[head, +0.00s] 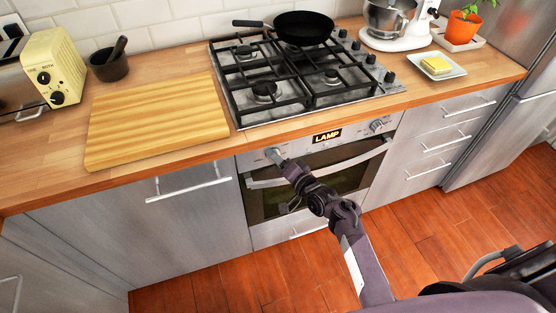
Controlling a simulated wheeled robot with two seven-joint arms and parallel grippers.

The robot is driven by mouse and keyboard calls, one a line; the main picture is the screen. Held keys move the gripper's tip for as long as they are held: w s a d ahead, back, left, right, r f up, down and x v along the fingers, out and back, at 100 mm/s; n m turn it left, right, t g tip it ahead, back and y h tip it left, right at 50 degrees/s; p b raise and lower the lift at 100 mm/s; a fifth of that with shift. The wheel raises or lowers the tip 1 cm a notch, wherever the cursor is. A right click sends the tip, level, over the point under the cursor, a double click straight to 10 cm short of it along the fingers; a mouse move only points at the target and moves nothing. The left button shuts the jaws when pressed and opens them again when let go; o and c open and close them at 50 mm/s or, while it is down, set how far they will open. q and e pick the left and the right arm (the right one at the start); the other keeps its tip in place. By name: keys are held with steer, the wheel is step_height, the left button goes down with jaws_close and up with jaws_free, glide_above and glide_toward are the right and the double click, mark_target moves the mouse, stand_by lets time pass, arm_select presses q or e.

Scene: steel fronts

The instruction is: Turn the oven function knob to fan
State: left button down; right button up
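The steel oven (352,174) is built in below the hob. Its display (327,136) reads "LAMP". A knob (273,154) sits at the left end of the oven's control panel, and another knob (376,125) is at the right end. My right gripper (281,160) is at the left knob, with its fingertips at or against it. The fingers are too small and too foreshortened to show whether they are closed on the knob. The knob's pointer and markings cannot be read. My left gripper is not in view.
The oven door handle (345,161) runs just below the panel, partly behind my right arm. The wooden worktop edge overhangs above. A gas hob (235,107) with a black pan (304,27) is on top. A cutting board (155,120) lies left. The floor in front is clear.

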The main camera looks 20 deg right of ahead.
steer(key=shift+o, duration=0.8)
steer(key=v, duration=0.7)
steer(key=shift+s, duration=0.4)
steer(key=shift+d, duration=0.1)
